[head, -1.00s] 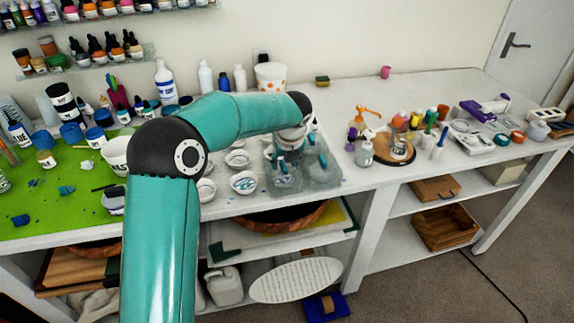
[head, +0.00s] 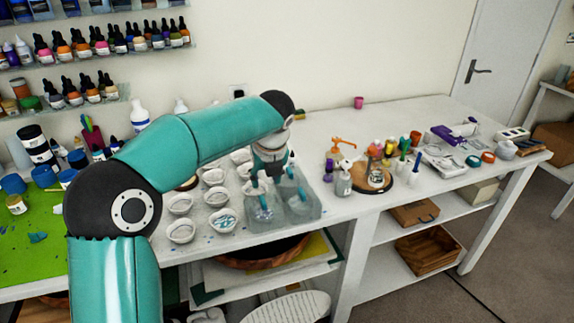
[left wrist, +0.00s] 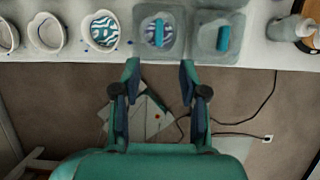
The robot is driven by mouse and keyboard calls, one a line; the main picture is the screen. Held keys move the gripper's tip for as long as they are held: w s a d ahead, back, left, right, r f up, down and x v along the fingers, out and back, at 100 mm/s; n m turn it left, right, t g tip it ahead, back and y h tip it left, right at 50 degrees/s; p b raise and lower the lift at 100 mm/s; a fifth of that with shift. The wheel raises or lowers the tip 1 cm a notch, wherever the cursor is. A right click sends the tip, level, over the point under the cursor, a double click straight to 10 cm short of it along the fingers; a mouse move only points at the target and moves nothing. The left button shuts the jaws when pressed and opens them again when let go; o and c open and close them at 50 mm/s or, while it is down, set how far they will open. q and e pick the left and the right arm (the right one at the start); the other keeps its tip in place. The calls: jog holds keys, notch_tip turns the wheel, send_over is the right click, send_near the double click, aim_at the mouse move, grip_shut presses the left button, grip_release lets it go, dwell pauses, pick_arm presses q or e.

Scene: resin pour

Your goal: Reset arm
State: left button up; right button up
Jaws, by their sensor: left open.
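My left gripper (head: 273,180) hangs at the end of the teal arm and shows in front of the two square grey trays (head: 283,224) at the table's front edge. In the left wrist view the gripper (left wrist: 160,76) is open, with nothing between its fingers. Its fingertips show just below the table edge, under the left tray (left wrist: 145,53). A teal stick (left wrist: 158,32) lies in that tray over a blue-striped patch. Another teal stick (left wrist: 223,38) lies in the right tray (left wrist: 204,50). My right gripper is in neither view.
Several white cups stand left of the trays, one with a blue pattern (head: 222,221). A grey bottle (head: 343,182) and a round wooden board (head: 386,186) with small bottles stand to the right. A green mat (head: 38,262) lies at left. The back middle of the table is clear.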

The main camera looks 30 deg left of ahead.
pick_arm(q)
jog(key=shift+f, duration=0.1)
jog(key=s+d+f+n+h, duration=0.2)
jog(key=d+f+n, duration=0.25)
jog(key=f, duration=0.45)
jog(key=s+d+f+n+g+h, duration=0.1)
jog(key=s+d+f+n+h, duration=0.15)
jog(key=d+f, duration=0.5)
jog(key=s+d+f+n+h, duration=0.1)
jog(key=d+f+n, duration=0.3)
jog(key=f, duration=0.6)
jog(key=s+d+f+n+h, duration=0.1)
jog(key=s+d+f+n, duration=0.2)
jog(key=s+f+n, duration=0.3)
jog(key=s+d+f+n+g+h, duration=0.1)
jog(key=s+d+f+n, duration=0.3)
jog(key=s+f+n, duration=0.3)
jog(key=s+n, duration=0.4)
jog(key=s, duration=0.2)
jog(key=shift+s, duration=0.3)
